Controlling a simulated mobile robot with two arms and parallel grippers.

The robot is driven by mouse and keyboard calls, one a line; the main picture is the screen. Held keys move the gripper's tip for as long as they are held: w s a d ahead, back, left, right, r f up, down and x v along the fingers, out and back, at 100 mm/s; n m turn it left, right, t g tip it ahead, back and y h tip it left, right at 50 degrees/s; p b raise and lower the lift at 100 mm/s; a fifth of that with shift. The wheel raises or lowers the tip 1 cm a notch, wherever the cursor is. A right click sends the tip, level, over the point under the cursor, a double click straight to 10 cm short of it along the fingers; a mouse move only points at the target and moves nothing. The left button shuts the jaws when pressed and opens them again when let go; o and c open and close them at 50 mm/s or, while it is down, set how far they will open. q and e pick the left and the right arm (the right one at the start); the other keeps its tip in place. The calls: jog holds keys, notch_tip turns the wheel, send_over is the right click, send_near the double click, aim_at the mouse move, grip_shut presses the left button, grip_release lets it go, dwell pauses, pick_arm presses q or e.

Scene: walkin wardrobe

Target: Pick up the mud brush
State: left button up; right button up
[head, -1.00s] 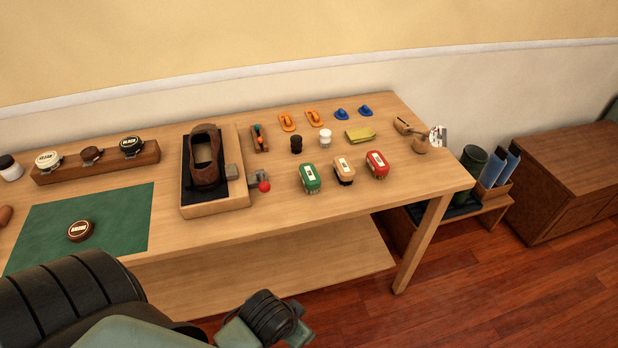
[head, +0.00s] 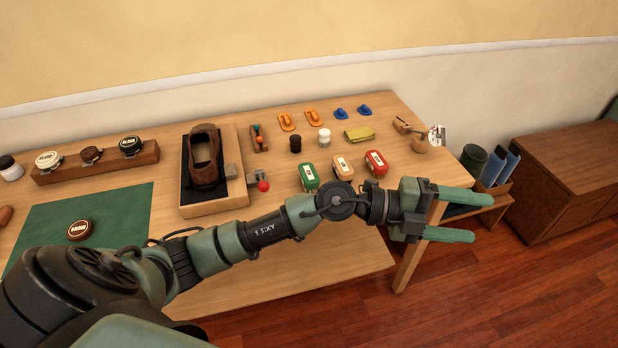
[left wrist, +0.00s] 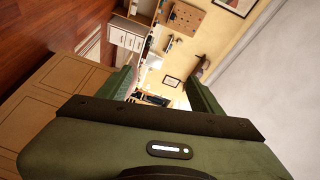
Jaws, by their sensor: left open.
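Three block-shaped brushes with dark bristles stand in a row at the table's front right: a green one (head: 309,176), a beige one (head: 342,167) and a red one (head: 376,162). Their labels are too small to read, so I cannot tell which is the mud brush. My left gripper (head: 480,215) is open and empty, past the table's front right corner, pointing right. It is to the right of the brushes, apart from them. My left arm passes just in front of them. The left wrist view shows the open fingers (left wrist: 161,85) with nothing between them. My right gripper is not in view.
The wooden table (head: 285,222) also carries a shoe in a tray (head: 212,208), a green mat (head: 120,210), a yellow cloth (head: 359,133) and small jars. A low bench (head: 490,215) with boots and a brown cabinet (head: 560,170) stand to the right.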

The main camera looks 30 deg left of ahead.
pick_arm(q)
notch_tip(320, 180, down, 6)
jog(key=w+a+m+g+y, duration=0.2)
jog(key=a+y, duration=0.1)
jog(key=y, duration=0.1)
jog(key=n+g+y, duration=0.3)
jog(key=n+y, duration=0.2)
jog(key=y, duration=1.1)
send_over(309, 173)
jog(key=s+d, duration=0.2)
jog(key=f, duration=0.4)
jog(key=shift+a+f, duration=0.25)
jog(key=shift+f, duration=0.05)
jog(key=shift+h, duration=0.3)
jog(key=x, duration=0.2)
jog(key=p+x, duration=0.1)
jog(key=x, duration=0.1)
jog(key=p+x, duration=0.1)
jog(key=x, duration=0.1)
jog(key=shift+w+d+f, duration=0.15)
jog(key=shift+w+f, duration=0.05)
jog(key=shift+w, duration=0.15)
jog(key=shift+w+f, duration=0.15)
jog(key=shift+f, duration=0.3)
grip_shut()
